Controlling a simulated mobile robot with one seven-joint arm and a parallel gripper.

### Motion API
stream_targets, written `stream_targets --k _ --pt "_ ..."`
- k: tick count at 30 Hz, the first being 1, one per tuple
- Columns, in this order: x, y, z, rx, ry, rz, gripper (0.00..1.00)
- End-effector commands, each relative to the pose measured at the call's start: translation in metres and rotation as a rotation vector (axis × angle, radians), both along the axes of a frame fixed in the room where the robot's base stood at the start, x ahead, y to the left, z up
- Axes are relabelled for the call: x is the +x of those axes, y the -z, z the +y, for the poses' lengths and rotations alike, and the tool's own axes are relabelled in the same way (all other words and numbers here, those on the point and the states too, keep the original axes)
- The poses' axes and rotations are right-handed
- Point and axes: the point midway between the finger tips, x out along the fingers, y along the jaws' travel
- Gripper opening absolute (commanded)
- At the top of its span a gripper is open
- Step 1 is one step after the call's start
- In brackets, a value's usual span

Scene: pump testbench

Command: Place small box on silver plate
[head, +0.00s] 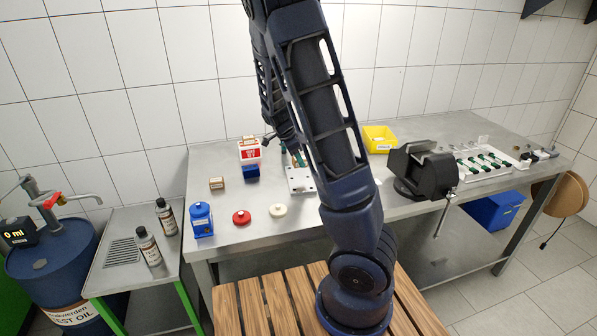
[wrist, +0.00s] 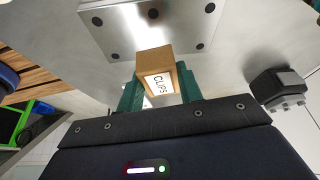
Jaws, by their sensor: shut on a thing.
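My gripper (wrist: 160,90) is shut on a small brown cardboard box (wrist: 155,60) with a white "CLIPS" label, held between its teal fingers in the wrist view. The silver plate (wrist: 120,32), a flat metal plate with dark holes, lies just beyond the box, which overlaps its near edge in that view. I cannot tell whether the box touches the plate. In the head view, the plate (head: 299,186) shows left of my arm, which hides part of it. The held box is not clearly visible there.
A black vise (head: 425,172) and a yellow bin (head: 379,139) stand to the right.

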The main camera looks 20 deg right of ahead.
Motion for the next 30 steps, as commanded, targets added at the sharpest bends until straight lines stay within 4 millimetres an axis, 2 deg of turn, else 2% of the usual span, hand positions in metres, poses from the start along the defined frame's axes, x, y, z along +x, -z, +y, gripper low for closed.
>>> stream_targets --k 3,11,18,30 --pt "0.000 0.013 -0.001 -0.001 0.002 0.000 0.13" --pt "0.000 0.027 0.000 -0.001 0.001 0.001 0.13" --pt "0.000 0.054 0.000 -0.001 0.002 0.001 0.13" --pt "0.000 0.058 0.000 0.000 0.001 0.000 0.13"
